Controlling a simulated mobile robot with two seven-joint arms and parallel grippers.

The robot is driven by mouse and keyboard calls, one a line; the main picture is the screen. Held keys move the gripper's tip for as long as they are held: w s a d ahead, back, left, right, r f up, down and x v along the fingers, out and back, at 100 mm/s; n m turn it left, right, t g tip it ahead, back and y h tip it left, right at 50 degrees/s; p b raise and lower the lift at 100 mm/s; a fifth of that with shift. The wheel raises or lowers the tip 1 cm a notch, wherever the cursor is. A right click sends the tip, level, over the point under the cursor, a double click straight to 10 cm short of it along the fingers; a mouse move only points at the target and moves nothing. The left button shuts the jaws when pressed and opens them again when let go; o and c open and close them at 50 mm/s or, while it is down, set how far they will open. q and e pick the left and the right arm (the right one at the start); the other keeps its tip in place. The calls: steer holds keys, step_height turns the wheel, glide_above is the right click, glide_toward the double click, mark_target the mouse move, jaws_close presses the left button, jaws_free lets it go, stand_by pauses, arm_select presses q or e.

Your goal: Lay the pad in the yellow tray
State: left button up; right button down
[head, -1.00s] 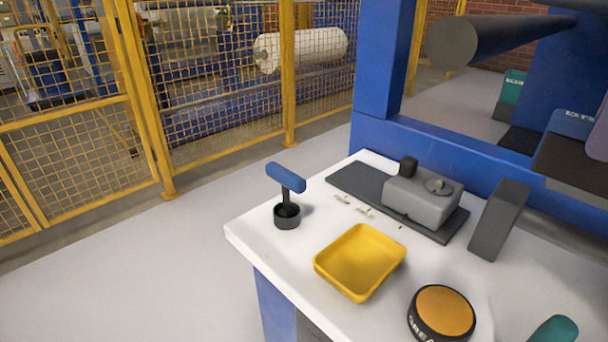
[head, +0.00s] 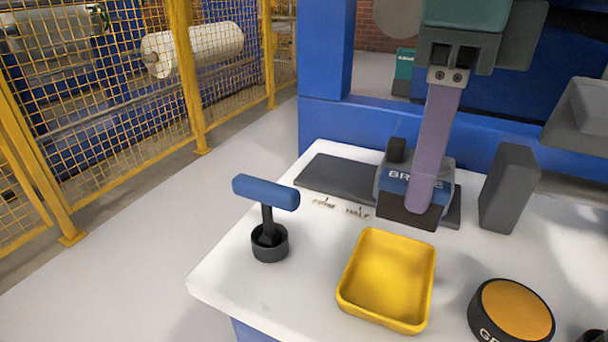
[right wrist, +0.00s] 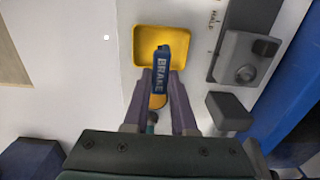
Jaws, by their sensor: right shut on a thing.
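The pad (head: 402,184) is a blue block marked BRAKE with a dark lower layer. My right gripper (head: 424,196) is shut on it with its purple fingers, holding it in the air. In the head view the pad appears just beyond the yellow tray (head: 386,278), in front of a grey device. My left gripper is out of view.
A blue-handled tool in a black cup (head: 270,243) stands left of the tray. A round tin with an orange lid (head: 513,308) is at its right. Behind are a dark plate (head: 345,175) with the grey device and a dark grey block (head: 508,188). Blue uprights stand behind the table.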

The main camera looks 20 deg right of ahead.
mark_target(408, 223)
step_height(408, 223, down, 4)
steer(key=shift+r, duration=0.1)
step_height(408, 223, down, 4)
steer(key=shift+f+b, duration=0.25)
steer(key=shift+b, duration=0.35)
steer(key=shift+w, duration=0.1)
steer(key=shift+f, duration=0.1)
steer(key=c, duration=0.7)
jaws_free()
steer(key=shift+c, duration=0.2)
